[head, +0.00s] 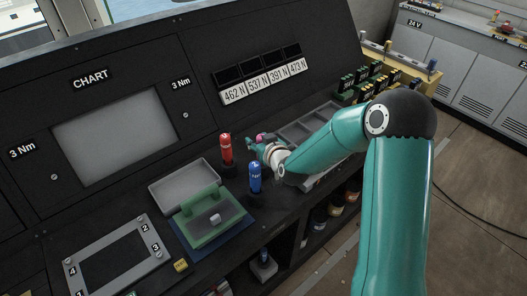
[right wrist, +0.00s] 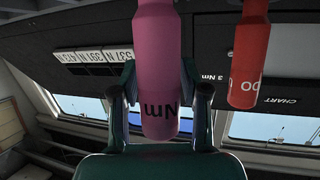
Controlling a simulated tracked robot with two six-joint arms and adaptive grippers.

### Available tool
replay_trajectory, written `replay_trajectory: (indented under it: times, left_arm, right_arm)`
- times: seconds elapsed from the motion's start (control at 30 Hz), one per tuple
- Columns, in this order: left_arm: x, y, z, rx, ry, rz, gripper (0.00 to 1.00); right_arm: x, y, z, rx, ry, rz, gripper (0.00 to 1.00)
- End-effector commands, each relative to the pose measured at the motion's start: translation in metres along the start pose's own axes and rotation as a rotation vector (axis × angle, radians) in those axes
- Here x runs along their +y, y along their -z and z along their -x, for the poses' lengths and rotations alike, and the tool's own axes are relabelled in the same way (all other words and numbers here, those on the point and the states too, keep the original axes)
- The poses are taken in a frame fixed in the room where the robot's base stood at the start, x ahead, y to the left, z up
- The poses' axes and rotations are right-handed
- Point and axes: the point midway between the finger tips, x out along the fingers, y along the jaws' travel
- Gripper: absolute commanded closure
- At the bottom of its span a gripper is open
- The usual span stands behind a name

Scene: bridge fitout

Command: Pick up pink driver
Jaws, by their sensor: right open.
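The pink driver (right wrist: 158,65) stands large in the right wrist view, with dark lettering near its lower end. In the head view only a small pink part (head: 262,137) shows behind my right gripper (head: 259,150). In the wrist view the fingers of my right gripper (right wrist: 162,88) are open, one on each side of the pink driver. I cannot tell whether either finger touches it. My left gripper is in neither view.
A red driver (head: 226,148) and a blue driver (head: 255,176) stand upright close to my right gripper. A grey tray (head: 297,131) and small green-labelled items (head: 357,84) are behind my arm.

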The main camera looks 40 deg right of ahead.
Motion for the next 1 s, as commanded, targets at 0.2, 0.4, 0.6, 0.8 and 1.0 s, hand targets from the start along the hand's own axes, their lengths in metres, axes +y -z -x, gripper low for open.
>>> replay_trajectory:
  times: [0.2,0.4,0.6,0.8,1.0]
  left_arm:
    - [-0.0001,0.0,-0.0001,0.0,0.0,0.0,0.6]
    - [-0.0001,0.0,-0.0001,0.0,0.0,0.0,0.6]
    - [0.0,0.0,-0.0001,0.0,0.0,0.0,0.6]
    - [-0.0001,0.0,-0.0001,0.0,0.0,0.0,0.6]
    - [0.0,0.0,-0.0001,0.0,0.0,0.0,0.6]
  right_arm:
    - [0.0,-0.0002,0.0003,0.0,0.0,0.0,0.81]
    - [0.0001,-0.0001,0.0005,0.0,0.0,0.0,1.0]
    - [0.0003,0.0001,0.0006,0.0,-0.001,0.0,1.0]
    - [0.0004,-0.0004,0.0007,-0.001,-0.001,0.0,1.0]
    - [0.0006,-0.0001,0.0008,0.0,-0.001,0.0,1.0]
